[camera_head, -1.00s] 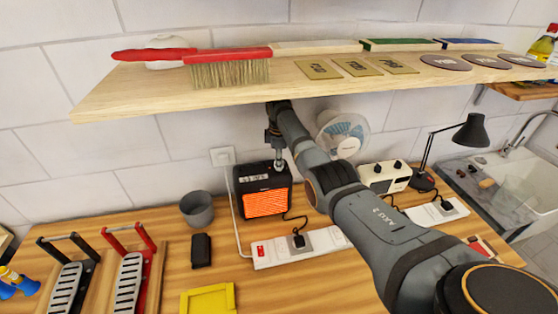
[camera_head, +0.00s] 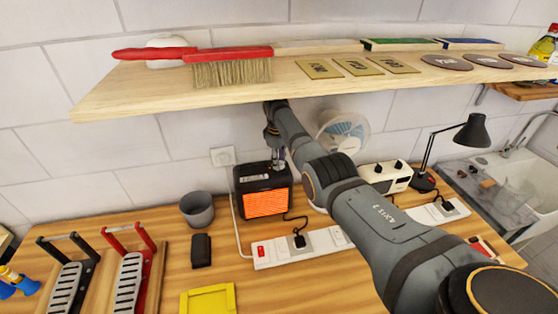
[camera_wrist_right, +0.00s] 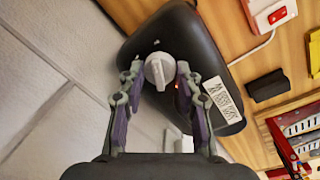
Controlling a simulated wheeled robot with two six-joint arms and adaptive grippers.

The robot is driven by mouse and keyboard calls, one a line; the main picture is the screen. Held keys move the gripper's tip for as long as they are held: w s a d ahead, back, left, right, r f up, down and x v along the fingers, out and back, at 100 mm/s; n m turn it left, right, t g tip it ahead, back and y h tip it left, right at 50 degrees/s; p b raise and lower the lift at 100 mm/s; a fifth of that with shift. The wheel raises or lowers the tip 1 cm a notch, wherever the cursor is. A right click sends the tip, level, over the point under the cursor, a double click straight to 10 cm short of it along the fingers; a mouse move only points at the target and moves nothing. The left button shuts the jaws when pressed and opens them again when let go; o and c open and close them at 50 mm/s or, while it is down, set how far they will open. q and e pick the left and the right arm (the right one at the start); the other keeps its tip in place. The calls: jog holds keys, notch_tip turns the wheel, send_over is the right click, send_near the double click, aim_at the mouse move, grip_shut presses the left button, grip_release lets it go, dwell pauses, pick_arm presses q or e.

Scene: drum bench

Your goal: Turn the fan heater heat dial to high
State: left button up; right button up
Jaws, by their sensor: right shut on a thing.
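The fan heater (camera_head: 264,190) is a black box with a glowing orange grille, standing on the bench against the tiled wall. My right gripper (camera_head: 278,166) reaches down to its top from above. In the right wrist view the grey heat dial (camera_wrist_right: 158,71) sits on the heater's black top (camera_wrist_right: 185,50), between the fingertips of my right gripper (camera_wrist_right: 158,78). The fingers are shut on the dial, one on each side. A pale label (camera_wrist_right: 222,103) lies beside the dial. The dial's setting marks cannot be read. My left gripper is not in view.
A wooden shelf (camera_head: 330,82) with a red brush (camera_head: 230,66) hangs above my right arm. A white power strip (camera_head: 300,247), a grey cup (camera_head: 197,209) and a fan (camera_head: 343,134) stand near the heater. A lamp (camera_head: 472,132) is further right.

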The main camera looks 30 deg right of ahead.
jog(key=shift+f, duration=0.1)
jog(key=o, duration=1.2)
jog(key=shift+c, duration=0.2)
jog(key=r, duration=0.7)
jog(key=shift+s+a+r, duration=0.2)
jog(key=shift+a+r, duration=0.1)
jog(key=shift+f, duration=0.1)
